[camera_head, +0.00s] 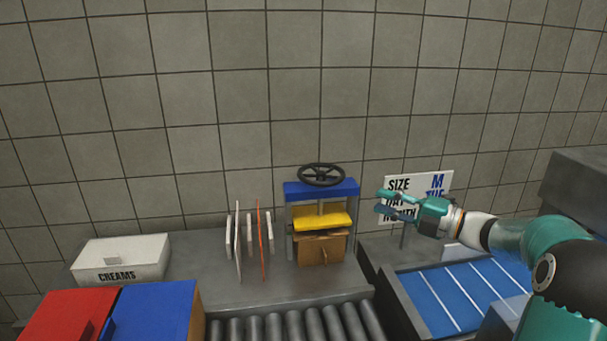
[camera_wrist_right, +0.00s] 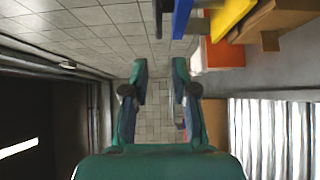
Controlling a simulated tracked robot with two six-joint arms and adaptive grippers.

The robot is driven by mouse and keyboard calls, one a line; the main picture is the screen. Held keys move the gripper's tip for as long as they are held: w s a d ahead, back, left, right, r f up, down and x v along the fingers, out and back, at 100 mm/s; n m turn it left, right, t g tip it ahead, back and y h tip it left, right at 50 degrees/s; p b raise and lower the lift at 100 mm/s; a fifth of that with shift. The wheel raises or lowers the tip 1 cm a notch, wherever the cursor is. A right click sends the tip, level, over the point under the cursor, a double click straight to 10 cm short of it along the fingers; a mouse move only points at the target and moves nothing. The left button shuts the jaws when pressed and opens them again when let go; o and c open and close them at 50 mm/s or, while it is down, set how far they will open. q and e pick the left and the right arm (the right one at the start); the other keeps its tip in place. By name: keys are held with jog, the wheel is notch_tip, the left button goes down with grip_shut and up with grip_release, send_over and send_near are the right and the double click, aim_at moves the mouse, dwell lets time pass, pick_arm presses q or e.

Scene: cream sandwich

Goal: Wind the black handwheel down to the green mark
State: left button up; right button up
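The black handwheel (camera_head: 321,175) sits on top of a press with a blue crossbeam (camera_head: 321,190). Below the beam is a yellow plate (camera_head: 322,219), just above a brown box (camera_head: 321,249). I cannot make out a green mark. My right gripper (camera_head: 381,202) is open and empty, to the right of the press and lower than the wheel, in front of the sign. In the right wrist view its fingers (camera_wrist_right: 160,70) are apart with nothing between them; the blue beam (camera_wrist_right: 182,18) and yellow plate (camera_wrist_right: 229,17) show at upper right. My left gripper is not in view.
A sign (camera_head: 433,183) stands behind the right gripper. Left of the press are several thin upright panels (camera_head: 239,255) and a white CREAMS box (camera_head: 120,257). A roller conveyor (camera_head: 295,325) lies in front, a blue belt (camera_head: 450,295) at right.

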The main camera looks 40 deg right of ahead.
aim_at(322, 178)
jog(key=p+x, duration=0.4)
jog(key=x, duration=1.3)
jog(key=shift+d, duration=0.15)
jog(key=shift+c, duration=0.2)
jog(key=shift+f, duration=0.1)
grip_shut()
